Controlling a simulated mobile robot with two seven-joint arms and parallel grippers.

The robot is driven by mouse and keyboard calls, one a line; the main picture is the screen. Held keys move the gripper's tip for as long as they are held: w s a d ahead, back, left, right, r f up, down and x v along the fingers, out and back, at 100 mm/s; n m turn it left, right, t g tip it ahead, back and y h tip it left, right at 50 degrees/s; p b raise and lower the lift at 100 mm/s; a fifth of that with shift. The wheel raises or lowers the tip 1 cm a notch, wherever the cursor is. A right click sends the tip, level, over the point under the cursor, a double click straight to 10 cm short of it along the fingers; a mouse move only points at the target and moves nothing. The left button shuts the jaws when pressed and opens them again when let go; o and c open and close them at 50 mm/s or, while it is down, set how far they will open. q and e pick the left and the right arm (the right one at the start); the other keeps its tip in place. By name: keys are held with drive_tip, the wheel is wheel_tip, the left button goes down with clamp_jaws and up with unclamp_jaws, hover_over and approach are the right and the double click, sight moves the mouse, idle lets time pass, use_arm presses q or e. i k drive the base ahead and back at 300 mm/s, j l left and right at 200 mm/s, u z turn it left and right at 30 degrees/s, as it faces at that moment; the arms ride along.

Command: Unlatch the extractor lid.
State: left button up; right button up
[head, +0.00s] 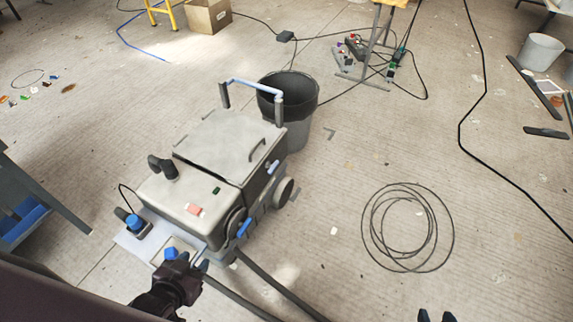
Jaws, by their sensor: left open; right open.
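The extractor (190,210) is a grey wheeled box left of centre, with a blue-topped push handle (255,87) at its back. Its flat lid (225,145) looks closed and carries a dark grab handle (258,149). Two blue latches show on its right side, a rear latch (273,167) and a front latch (245,228). I cannot tell how each is set. My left gripper (197,259) is open near the extractor's front edge, below and left of the front latch and apart from it. My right gripper (436,316) is open at the bottom edge; only its fingertips show.
A dark bucket (302,130) stands close behind the extractor. A coiled cable (368,230) lies on the floor to the right. A cardboard box (208,16) and a pale bucket (541,52) stand farther back. The floor between extractor and coil is mostly clear.

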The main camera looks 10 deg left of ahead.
sight(267, 165)
drive_tip(key=i+l+u, duration=0.15)
drive_tip(key=l, duration=0.25)
drive_tip(key=i+l+u, duration=0.15)
drive_tip(key=l, duration=0.2)
drive_tip(key=i+j+u, duration=0.1)
drive_tip(key=u, duration=0.85)
drive_tip(key=i+j, duration=0.2)
drive_tip(key=i, duration=0.1)
